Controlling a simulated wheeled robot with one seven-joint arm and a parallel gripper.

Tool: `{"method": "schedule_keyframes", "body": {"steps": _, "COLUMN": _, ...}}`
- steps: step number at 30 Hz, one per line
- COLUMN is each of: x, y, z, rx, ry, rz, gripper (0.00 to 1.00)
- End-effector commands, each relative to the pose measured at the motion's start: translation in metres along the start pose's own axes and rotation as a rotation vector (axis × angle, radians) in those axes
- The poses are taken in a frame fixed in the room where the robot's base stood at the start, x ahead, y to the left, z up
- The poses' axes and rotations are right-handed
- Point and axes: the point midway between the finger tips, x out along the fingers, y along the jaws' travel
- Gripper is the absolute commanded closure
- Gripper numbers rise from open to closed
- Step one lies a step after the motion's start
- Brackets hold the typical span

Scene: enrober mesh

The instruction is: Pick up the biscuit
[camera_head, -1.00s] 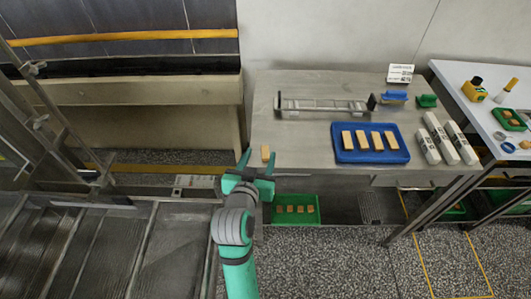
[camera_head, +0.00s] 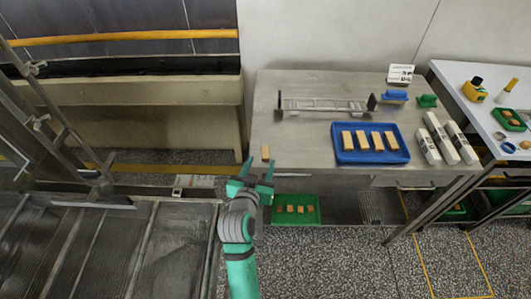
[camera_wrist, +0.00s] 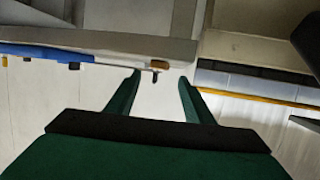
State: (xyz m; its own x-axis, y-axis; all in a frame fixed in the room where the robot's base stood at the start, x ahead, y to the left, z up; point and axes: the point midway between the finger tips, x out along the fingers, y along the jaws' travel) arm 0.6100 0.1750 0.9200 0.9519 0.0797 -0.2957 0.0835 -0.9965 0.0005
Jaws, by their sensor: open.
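A single tan biscuit (camera_head: 265,152) lies at the front left corner of the steel table (camera_head: 300,150). In the wrist view a small brown block that looks like this biscuit (camera_wrist: 160,65) sits at the table edge, just beyond the fingertips. My gripper (camera_head: 260,166) is open and empty, just in front of that corner. The wrist view shows its two fingers apart (camera_wrist: 160,77), with the biscuit in line with the gap between them and not touching them.
A blue tray (camera_head: 372,158) with several tan blocks stands on the table to the right. A metal rack (camera_head: 322,105) lies at the back. A green tray (camera_head: 296,221) with several pieces sits below the tabletop. White boxes (camera_head: 438,137) stand at the right end.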

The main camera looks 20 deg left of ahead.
Motion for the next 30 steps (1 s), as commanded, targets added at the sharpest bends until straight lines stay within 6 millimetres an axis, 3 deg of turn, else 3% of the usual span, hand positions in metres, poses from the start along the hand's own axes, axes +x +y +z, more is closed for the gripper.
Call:
{"method": "schedule_keyframes", "body": {"steps": 10, "x": 0.047, "y": 0.0, "z": -0.001, "rx": 0.001, "ry": 0.001, "rz": 0.001, "gripper": 0.52}}
{"method": "schedule_keyframes", "body": {"steps": 20, "x": 0.053, "y": 0.0, "z": -0.001, "rx": 0.001, "ry": 0.0, "rz": 0.0, "gripper": 0.52}}
{"method": "schedule_keyframes", "body": {"steps": 25, "x": 0.053, "y": 0.0, "z": -0.001, "rx": 0.0, "ry": 0.0, "rz": 0.0, "gripper": 0.91}}
{"method": "schedule_keyframes", "body": {"steps": 30, "x": 0.053, "y": 0.0, "z": -0.001, "rx": 0.0, "ry": 0.001, "rz": 0.0, "gripper": 0.91}}
